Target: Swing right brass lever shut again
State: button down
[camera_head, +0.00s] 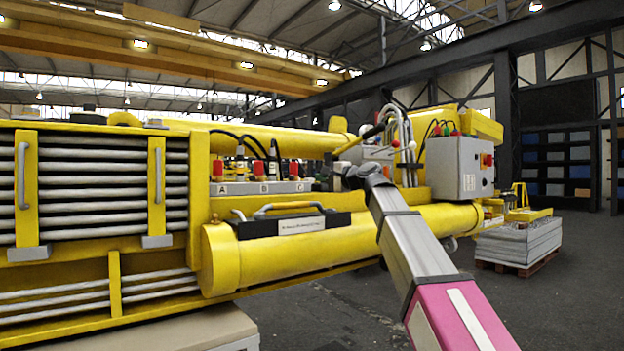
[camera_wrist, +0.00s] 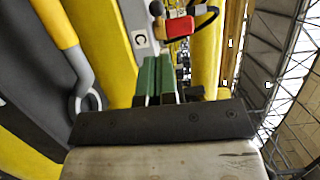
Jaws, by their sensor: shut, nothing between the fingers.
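My gripper (camera_wrist: 158,72) shows in the wrist view as two green fingers close together, with nothing held between them. Past the fingertips is the fitting marked C, with a red cap (camera_wrist: 180,27) and a dark hose. In the head view the red cap (camera_head: 294,168) at C is the rightmost of the row. My arm comes up from the lower right and its wrist is near the right of this row; the fingertips are too small to make out there. I cannot clearly pick out the right brass lever in either view, nor tell its angle.
A yellow cylinder (camera_head: 330,255) runs below the row. A grey control box (camera_head: 462,168) is to the right. A curved grey handle (camera_wrist: 84,75) is left of my fingers in the wrist view.

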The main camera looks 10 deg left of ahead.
jog(key=s+v, duration=0.1)
jog(key=v, duration=0.3)
jog(key=m+t+h, duration=0.2)
jog(key=t, duration=0.1)
send_near(297, 177)
jog(key=a, duration=0.3)
jog(key=shift+a, duration=0.95)
jog(key=shift+s+a, duration=0.25)
jog(key=shift+a, duration=0.4)
